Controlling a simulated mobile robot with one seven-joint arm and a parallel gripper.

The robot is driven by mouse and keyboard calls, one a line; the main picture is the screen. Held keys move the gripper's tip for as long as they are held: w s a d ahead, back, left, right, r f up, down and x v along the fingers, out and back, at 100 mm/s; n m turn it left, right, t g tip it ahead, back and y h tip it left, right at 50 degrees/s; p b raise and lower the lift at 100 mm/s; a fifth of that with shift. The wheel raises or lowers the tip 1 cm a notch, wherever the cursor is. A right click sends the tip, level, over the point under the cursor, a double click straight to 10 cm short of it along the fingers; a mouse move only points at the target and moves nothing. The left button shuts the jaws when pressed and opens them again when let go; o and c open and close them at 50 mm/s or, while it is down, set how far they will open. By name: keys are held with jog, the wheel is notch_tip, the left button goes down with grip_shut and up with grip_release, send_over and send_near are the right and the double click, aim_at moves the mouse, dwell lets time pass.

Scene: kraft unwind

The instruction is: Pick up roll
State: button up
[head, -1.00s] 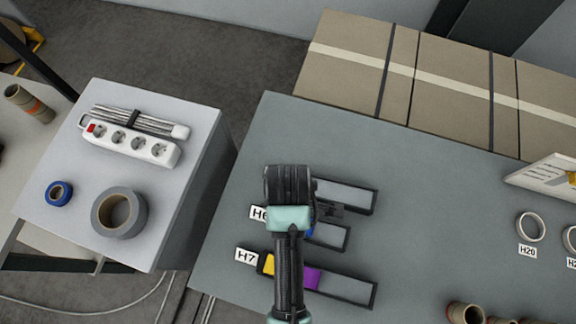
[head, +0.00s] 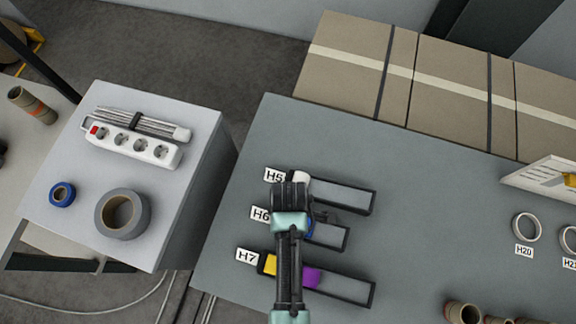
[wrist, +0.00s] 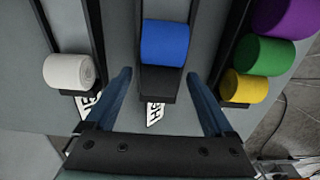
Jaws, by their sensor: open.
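In the wrist view a blue roll (wrist: 165,43) sits in the middle holder, between and a little beyond the tips of my open, empty gripper (wrist: 158,76). A white roll (wrist: 72,70) is in the holder to the left. Yellow (wrist: 248,88), green (wrist: 264,55) and purple (wrist: 284,14) rolls line the holder to the right. In the head view my arm covers much of the H6 holder, and only a bit of the blue roll (head: 309,231) shows. The white roll (head: 301,178) is partly visible by the H5 label (head: 274,175). My fingers are hard to make out there.
The three holders stand on a grey table (head: 440,220). Tape rings (head: 526,228) and brown tubes (head: 465,313) are at its right. Cardboard boxes (head: 450,85) are behind it. A side stand (head: 82,205) holds a power strip (head: 135,147) and two tapes.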

grip_shut()
dwell(0.3)
